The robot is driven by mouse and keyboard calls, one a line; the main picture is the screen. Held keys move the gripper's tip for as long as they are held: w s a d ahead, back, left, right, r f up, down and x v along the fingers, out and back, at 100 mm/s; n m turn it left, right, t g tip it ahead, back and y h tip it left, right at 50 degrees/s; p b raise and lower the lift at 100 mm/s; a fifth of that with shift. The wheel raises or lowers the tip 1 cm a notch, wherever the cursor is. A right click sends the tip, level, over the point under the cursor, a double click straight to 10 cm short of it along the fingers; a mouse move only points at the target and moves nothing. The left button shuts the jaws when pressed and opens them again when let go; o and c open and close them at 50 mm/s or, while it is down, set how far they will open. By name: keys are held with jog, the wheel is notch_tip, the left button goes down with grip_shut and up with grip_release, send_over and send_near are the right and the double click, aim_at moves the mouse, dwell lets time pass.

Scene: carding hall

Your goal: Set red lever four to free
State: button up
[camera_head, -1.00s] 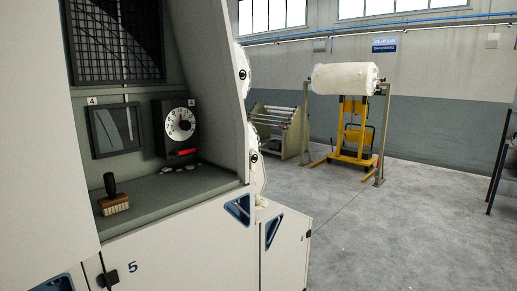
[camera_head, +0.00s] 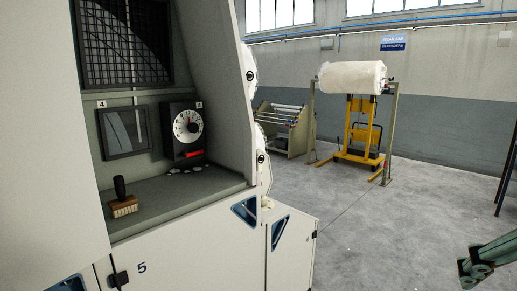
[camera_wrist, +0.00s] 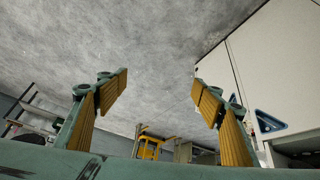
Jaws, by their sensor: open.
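The red lever (camera_head: 194,153) sits at the foot of a black dial box (camera_head: 182,130) with a white round dial, on the back wall of the machine's recess. A small plate marked 4 is on the box's upper right. The lever looks roughly level, tilted slightly up to the right; any position marks are too small to read. My gripper (camera_wrist: 158,90) is open and empty in the wrist view, with grey floor between its ribbed yellow fingers. In the head view a green part of my arm (camera_head: 485,262) shows at the lower right, far from the lever.
A wooden brush (camera_head: 123,207) with a black handle and several pale scraps lie on the recess ledge (camera_head: 165,195). A dark window (camera_head: 125,132) is left of the dial. A yellow lift truck (camera_head: 358,130) stands beneath a white roll (camera_head: 352,77). The floor between is clear.

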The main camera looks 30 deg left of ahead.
jog(key=w+a+r+n+t+y+p, duration=0.2)
jog(key=w+a+r, duration=0.1)
jog(key=w+a, duration=0.8)
jog(key=w+a+r+n+t+y+p, duration=0.15)
jog(key=w+a, duration=0.55)
jog(key=w, duration=0.8)
jog(key=w+a+r+n+y+p, duration=0.15)
jog(key=w+a, duration=0.45)
jog(key=a, duration=0.6)
jog(key=n+g+y+p, duration=0.4)
jog(key=n+y+p, duration=0.3)
jog(key=y, duration=0.5)
send_near(195, 152)
jog(key=d, duration=0.1)
jog(key=d+n+b, duration=0.1)
jog(key=d, duration=0.1)
jog(key=shift+s+d+f, duration=0.1)
jog(key=shift+s, duration=0.15)
jog(key=shift+x, duration=6.9)
jog(key=shift+s, duration=0.2)
